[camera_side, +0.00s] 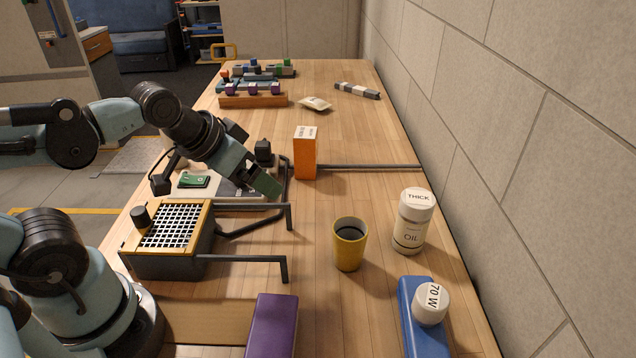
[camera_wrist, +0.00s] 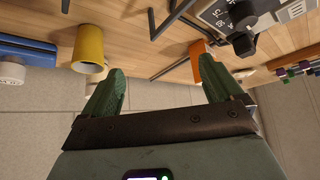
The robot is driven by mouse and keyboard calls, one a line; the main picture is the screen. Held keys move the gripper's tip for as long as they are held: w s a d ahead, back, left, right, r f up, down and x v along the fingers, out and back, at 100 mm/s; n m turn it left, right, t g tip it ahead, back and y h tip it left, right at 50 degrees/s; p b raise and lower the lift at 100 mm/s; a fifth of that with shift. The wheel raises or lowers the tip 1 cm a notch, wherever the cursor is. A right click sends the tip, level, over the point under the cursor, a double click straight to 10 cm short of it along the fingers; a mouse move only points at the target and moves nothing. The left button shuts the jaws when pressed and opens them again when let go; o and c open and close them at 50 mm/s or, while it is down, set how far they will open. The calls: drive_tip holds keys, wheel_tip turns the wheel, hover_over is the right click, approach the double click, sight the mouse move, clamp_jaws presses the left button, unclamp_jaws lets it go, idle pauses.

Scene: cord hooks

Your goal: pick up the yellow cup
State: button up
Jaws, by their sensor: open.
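The yellow cup (camera_side: 349,246) stands upright on the wooden table, with a dark inside. In the wrist view the yellow cup (camera_wrist: 88,48) is at the upper left, beyond the left finger. My gripper (camera_side: 268,186) is in the air to the left of the cup and farther back, above the area by the black hooks. In the wrist view my gripper (camera_wrist: 160,85) has its two green fingers wide apart with nothing between them. In the side view one finger hides most of the other.
A white oil jar (camera_side: 412,222) stands right of the cup. A blue block (camera_side: 420,325) with a white-capped piece and a purple block (camera_side: 272,325) lie in front. Black hooks (camera_side: 250,259) stick out from a grid-topped box (camera_side: 175,228). An orange box (camera_side: 305,155) stands behind.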

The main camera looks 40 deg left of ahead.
drive_tip(key=shift+w+d, duration=0.1)
drive_tip(key=n+y, duration=1.1)
approach(346, 226)
drive_tip(key=shift+w+a+f, duration=0.2)
drive_tip(key=shift+a+f, duration=0.2)
drive_tip(key=shift+a, duration=0.3)
drive_tip(key=shift+x, duration=2.8)
drive_tip(key=shift+w+r, duration=0.1)
drive_tip(key=shift+w, duration=0.05)
drive_tip(key=c, duration=1)
